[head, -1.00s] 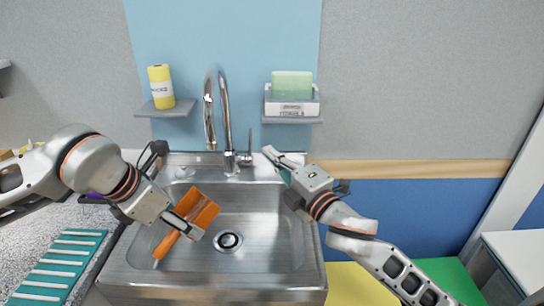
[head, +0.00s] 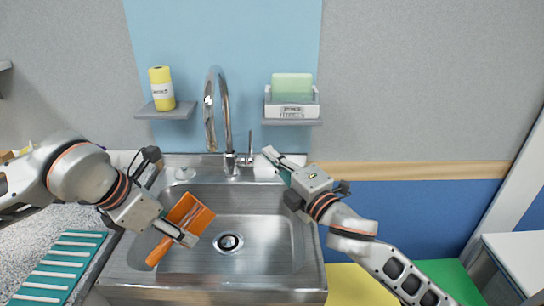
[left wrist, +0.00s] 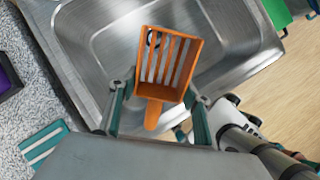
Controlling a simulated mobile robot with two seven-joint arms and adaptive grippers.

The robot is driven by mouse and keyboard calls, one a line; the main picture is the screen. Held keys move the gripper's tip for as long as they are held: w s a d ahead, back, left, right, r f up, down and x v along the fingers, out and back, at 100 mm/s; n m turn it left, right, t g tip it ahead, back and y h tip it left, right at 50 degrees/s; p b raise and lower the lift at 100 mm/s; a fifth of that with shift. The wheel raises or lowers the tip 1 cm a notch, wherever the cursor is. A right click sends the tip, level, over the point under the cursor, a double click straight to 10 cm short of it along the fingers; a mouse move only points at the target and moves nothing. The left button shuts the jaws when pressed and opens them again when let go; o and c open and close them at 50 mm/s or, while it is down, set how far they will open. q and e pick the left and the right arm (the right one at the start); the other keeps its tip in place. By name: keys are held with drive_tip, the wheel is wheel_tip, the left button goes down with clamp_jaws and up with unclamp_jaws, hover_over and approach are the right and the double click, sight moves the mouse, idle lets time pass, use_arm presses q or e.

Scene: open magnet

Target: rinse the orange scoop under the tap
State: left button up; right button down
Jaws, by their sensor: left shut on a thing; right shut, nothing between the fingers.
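The orange scoop (head: 188,212) is slotted, and my left gripper (head: 188,240) is shut on it. It is held tilted over the left part of the sink, its handle toward the lower left. In the left wrist view the scoop (left wrist: 170,55) shows its slots, with its handle between the fingers (left wrist: 157,101). The tap (head: 226,115) arches above the sink's back edge, its spout to the upper right of the scoop. I cannot make out any water. The tap lever (head: 249,146) stands right of the tap. My right gripper (head: 270,154) is shut and empty, just right of the lever; contact is unclear.
The steel sink (head: 265,255) has an open drain (head: 228,242) and clear room on its right. A teal ribbed mat (head: 60,265) lies on the left counter. Wall shelves hold a yellow bottle (head: 161,90) and a green sponge (head: 291,87) in a white holder (head: 291,105).

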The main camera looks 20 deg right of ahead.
sight(168, 238)
use_arm(q)
drive_tip(key=shift+r, duration=0.1)
idle(0.5)
